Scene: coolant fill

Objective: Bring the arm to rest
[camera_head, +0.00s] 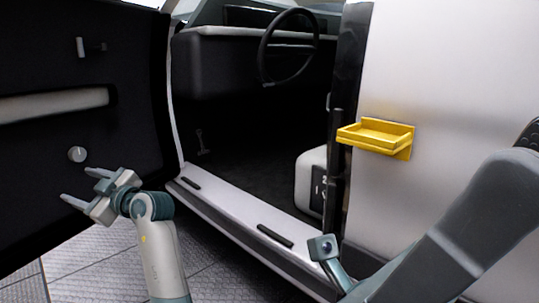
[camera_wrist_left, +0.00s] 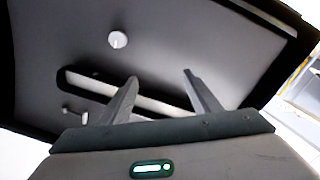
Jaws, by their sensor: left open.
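My left gripper (camera_head: 75,184) is open and empty at the lower left of the head view. Its two fingers point left, toward the inner face of the open dark car door (camera_head: 120,130). The fingers also show in the left wrist view (camera_wrist_left: 160,75), spread apart with nothing between them and the door panel behind. A round white knob (camera_head: 77,154) on the door is just above the fingertips in the head view; whether there is contact cannot be told. My right arm crosses the lower right; I see no right gripper fingers.
A yellow tray (camera_head: 375,134) is fixed to the white body panel (camera_head: 450,60). The open doorway shows a steering wheel (camera_head: 288,45) and a white container (camera_head: 311,180). The door sill (camera_head: 240,213) runs below. Tiled floor (camera_head: 100,275) shows around my left arm.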

